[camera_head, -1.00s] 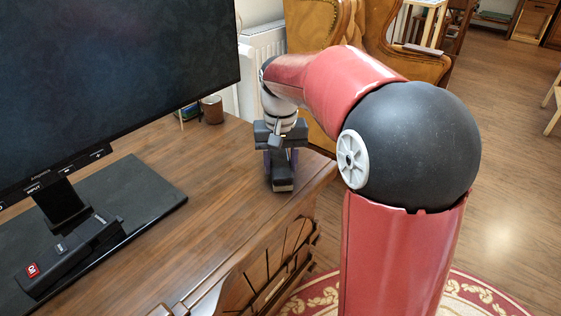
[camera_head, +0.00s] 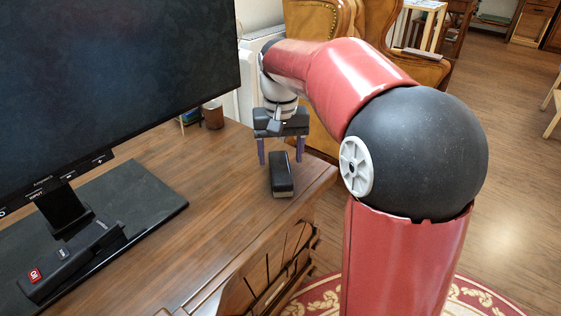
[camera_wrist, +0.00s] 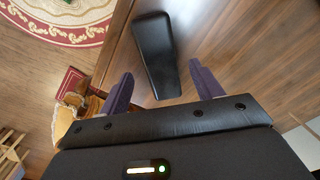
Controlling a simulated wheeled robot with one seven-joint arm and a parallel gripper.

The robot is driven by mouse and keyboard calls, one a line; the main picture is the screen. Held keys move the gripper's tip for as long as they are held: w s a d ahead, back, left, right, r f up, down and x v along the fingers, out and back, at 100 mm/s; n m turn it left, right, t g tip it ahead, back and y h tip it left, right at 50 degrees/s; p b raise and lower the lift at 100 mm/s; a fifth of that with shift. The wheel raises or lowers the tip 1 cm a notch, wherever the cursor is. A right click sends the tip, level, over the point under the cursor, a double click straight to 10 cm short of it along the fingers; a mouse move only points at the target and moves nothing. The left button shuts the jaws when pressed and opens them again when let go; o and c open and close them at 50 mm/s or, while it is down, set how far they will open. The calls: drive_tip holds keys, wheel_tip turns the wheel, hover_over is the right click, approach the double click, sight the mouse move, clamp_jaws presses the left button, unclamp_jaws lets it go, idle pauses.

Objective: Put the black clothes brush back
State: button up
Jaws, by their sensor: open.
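The black clothes brush (camera_head: 281,172) lies on the wooden desk top near its right edge, with a pale strip along its lower front end. In the wrist view the brush (camera_wrist: 157,52) lies beyond the fingertips, dark and elongated. My gripper (camera_head: 280,160) is open above and just behind the brush, its two purple fingers spread wide apart. In the wrist view my gripper (camera_wrist: 160,82) shows nothing held between the fingers; the near end of the brush appears between the tips.
A large monitor (camera_head: 110,75) stands on a black base (camera_head: 130,195) at the left of the desk (camera_head: 215,215). A black device (camera_head: 75,262) with a red label lies in front. A brown cup (camera_head: 212,115) stands at the back. The desk middle is clear.

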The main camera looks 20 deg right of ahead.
sight(281, 167)
wheel_tip(281, 167, up, 7)
drive_tip(key=p, duration=0.1)
drive_tip(key=s+f+n+t, duration=0.1)
drive_tip(key=s+f, duration=0.3)
drive_tip(key=s, duration=0.7)
drive_tip(key=s+f+t, duration=0.4)
drive_tip(key=s, duration=0.7)
drive_tip(key=shift+n+t, duration=0.3)
drive_tip(key=shift+n, duration=0.1)
drive_tip(key=shift+f, duration=0.1)
drive_tip(key=shift+r+p, duration=0.25)
drive_tip(key=shift+p, duration=0.1)
